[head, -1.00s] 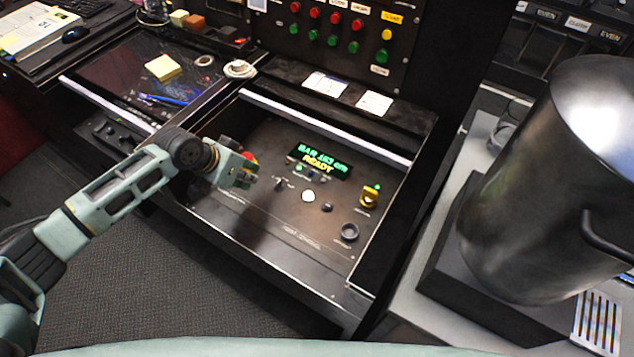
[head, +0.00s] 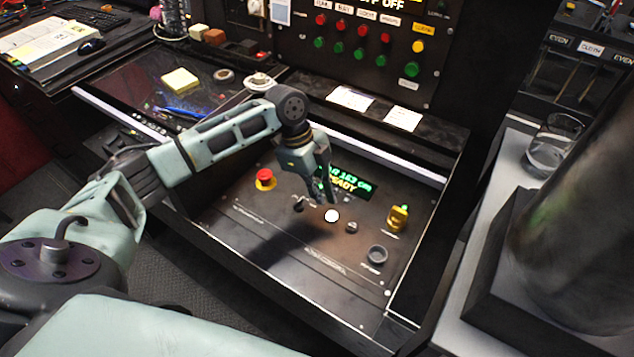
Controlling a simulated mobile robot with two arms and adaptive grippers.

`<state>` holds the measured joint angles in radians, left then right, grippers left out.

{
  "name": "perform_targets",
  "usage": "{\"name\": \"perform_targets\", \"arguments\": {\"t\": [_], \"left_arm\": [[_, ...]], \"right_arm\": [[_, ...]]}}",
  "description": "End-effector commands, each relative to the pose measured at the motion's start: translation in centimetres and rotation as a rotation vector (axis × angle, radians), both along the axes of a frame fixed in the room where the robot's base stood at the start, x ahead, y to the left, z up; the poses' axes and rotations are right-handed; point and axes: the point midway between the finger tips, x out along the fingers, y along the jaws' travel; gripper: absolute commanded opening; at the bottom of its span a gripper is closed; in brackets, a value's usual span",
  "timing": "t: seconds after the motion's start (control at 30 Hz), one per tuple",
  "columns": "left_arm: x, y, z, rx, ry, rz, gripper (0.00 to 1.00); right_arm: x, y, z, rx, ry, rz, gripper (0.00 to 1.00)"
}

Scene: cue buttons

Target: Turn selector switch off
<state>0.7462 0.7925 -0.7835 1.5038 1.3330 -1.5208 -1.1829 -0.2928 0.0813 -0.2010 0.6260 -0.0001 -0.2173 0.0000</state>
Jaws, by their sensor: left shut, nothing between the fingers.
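The control panel (head: 290,243) lies in the middle of the head view. A small black knob (head: 298,205), which looks like a selector switch, is left of a white round button (head: 332,216); its pointer direction is too small to read. A yellow switch (head: 398,217) stands farther right; I cannot tell which of the two is the task's selector. My left gripper (head: 330,198) is shut and empty. It points down above the panel, just above the white button and right of the black knob, and partly covers the green display (head: 345,180). My right gripper is out of view.
A red emergency button (head: 265,180) on a yellow base is at the panel's left. A raised console with colored buttons stands behind. A large metal cylinder (head: 575,240) is far right.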

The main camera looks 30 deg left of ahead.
Motion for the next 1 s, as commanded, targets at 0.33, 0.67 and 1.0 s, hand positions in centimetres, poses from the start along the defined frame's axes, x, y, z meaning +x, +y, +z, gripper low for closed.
{"name": "perform_targets", "arguments": {"t": [0.33, 0.67, 1.0], "left_arm": [[0.1, 0.6, -4.4, 0.004, -0.001, 0.005, 0.00], [0.2, 2.5, -4.5, 0.002, -0.002, 0.002, 0.00], [0.3, 2.4, -4.5, 0.002, -0.001, 0.003, 0.00]], "right_arm": [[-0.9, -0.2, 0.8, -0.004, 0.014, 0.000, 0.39], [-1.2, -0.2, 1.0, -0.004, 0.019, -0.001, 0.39], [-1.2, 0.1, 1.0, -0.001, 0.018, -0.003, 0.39]]}}
